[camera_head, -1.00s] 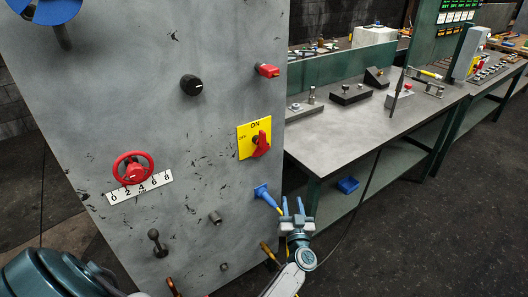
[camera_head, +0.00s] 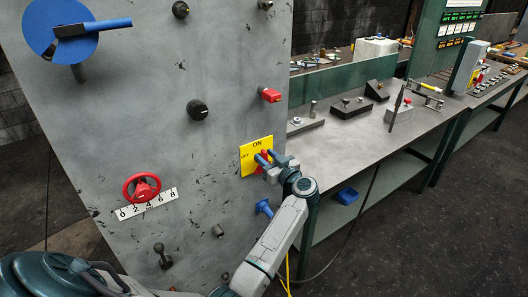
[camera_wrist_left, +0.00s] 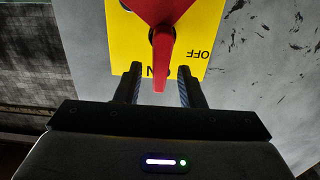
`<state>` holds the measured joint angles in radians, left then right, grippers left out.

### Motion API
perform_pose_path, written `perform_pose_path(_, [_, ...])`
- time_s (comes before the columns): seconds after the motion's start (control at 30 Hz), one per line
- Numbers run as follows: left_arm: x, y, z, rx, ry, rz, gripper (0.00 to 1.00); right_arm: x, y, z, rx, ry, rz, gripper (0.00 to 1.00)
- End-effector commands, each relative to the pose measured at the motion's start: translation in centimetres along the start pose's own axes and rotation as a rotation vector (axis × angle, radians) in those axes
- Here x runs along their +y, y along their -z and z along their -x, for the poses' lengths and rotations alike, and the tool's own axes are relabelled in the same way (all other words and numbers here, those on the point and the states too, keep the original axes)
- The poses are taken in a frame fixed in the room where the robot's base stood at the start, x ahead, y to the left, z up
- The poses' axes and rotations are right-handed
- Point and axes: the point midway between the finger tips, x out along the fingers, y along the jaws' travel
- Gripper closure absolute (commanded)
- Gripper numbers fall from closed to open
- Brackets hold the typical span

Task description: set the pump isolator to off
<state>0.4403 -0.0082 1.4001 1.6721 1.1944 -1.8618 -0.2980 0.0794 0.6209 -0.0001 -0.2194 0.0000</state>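The pump isolator is a red rotary handle (camera_wrist_left: 163,50) on a yellow plate (camera_head: 248,165) fixed to the grey panel. The plate is marked ON at the top and OFF at the left in the head view. In the left wrist view the plate appears upside down, and the handle's tip points toward ON. My left gripper (camera_head: 263,157) is at the plate and partly covers the handle. In the left wrist view its two fingers (camera_wrist_left: 160,87) are open, one on each side of the handle's tip, with gaps showing. My right gripper is not in view.
Around the isolator are a red knob (camera_head: 270,95), a black knob (camera_head: 197,110), a blue fitting (camera_head: 264,208) and a red handwheel (camera_head: 142,187) over a number scale. A blue disc with a lever (camera_head: 62,28) is upper left. A workbench (camera_head: 345,140) stands right of the panel.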

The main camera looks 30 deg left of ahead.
Motion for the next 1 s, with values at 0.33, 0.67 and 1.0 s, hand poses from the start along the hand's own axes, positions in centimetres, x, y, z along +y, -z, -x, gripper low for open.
perform_pose_path(0.33, [0.0,-0.1,-1.8,-0.001,0.000,0.001,0.65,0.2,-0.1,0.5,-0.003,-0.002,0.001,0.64])
perform_pose_path(0.67, [0.0,-0.1,-1.7,-0.001,0.000,0.001,1.00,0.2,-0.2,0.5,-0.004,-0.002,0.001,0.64])
perform_pose_path(1.0, [-0.1,0.0,-1.7,-0.001,0.000,0.030,1.00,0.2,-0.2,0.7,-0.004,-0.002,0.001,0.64])
